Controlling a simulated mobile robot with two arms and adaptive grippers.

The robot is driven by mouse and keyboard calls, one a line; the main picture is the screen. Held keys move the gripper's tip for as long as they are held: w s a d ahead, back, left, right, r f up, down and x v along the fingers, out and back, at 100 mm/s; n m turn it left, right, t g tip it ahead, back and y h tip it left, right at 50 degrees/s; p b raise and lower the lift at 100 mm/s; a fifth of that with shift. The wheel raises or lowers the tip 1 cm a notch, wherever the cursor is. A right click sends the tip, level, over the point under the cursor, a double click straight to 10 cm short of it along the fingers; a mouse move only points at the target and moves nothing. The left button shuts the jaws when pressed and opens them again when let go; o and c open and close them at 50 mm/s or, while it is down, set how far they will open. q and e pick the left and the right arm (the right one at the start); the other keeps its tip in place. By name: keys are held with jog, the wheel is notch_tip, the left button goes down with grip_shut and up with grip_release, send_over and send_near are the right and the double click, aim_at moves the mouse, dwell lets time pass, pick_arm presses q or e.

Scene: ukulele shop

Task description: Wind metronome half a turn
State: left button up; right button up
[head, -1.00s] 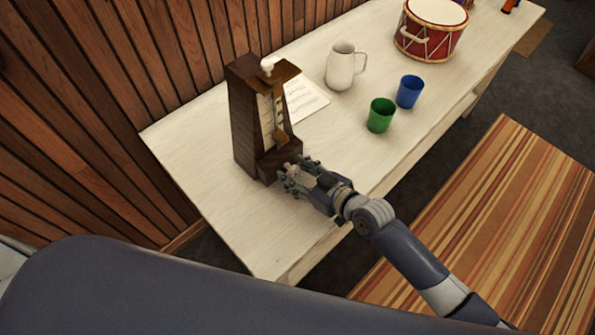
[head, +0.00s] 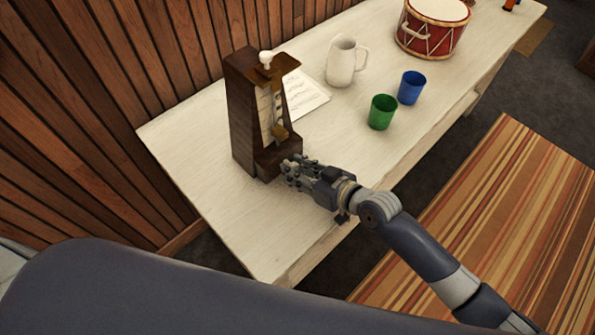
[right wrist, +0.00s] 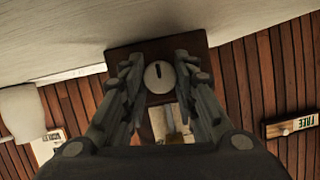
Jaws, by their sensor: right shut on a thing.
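The metronome (head: 241,120) is a dark brown wooden pyramid shape near the left end of the table. It has a pale scale, a brass-coloured part and a white knob on top. My right gripper (head: 290,168) is at the low front of the metronome, its fingers against it. In the right wrist view, a round pale winding key (right wrist: 158,77) with a dark slot sits between the two fingers, and the gripper (right wrist: 160,85) is shut on it. The key is hidden in the head view. My left gripper is not in view.
The pale table (head: 190,135) also holds a music sheet (head: 304,95), a white jug (head: 341,63), a green cup (head: 381,113), a blue cup (head: 411,88) and a red drum (head: 432,30). A wood-panelled wall (head: 95,90) stands close behind. The table's front left is clear.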

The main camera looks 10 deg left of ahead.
jog(key=o, duration=1)
jog(key=shift+o, duration=0.2)
jog(key=v, duration=1.2)
